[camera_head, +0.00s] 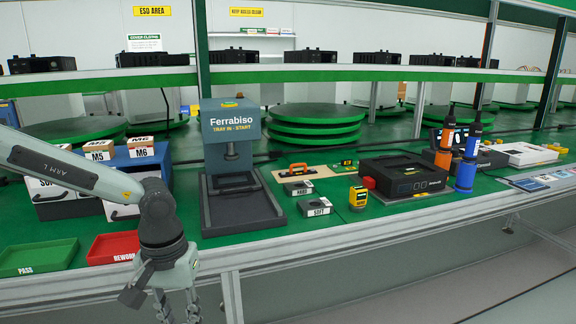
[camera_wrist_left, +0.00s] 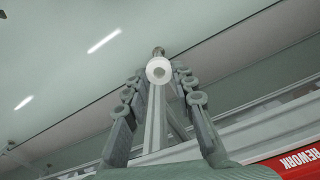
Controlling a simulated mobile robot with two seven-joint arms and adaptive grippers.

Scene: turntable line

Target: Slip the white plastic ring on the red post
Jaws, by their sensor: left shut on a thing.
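My left gripper (camera_head: 177,308) hangs in front of the bench edge at the lower left of the head view, its fingertips near the bottom edge of the frame. In the left wrist view the left gripper (camera_wrist_left: 160,78) has its fingers around a small white round part (camera_wrist_left: 159,70), which looks like the white plastic ring. A small dull metallic tip shows just beyond it. The ring cannot be made out in the head view. I see no red post that I can identify in either view. My right gripper is in neither view.
A red REWORK tray (camera_head: 113,247) and a green PASS tray (camera_head: 38,258) lie on the bench by my left arm. A grey Ferrabiso press (camera_head: 233,118) stands behind.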

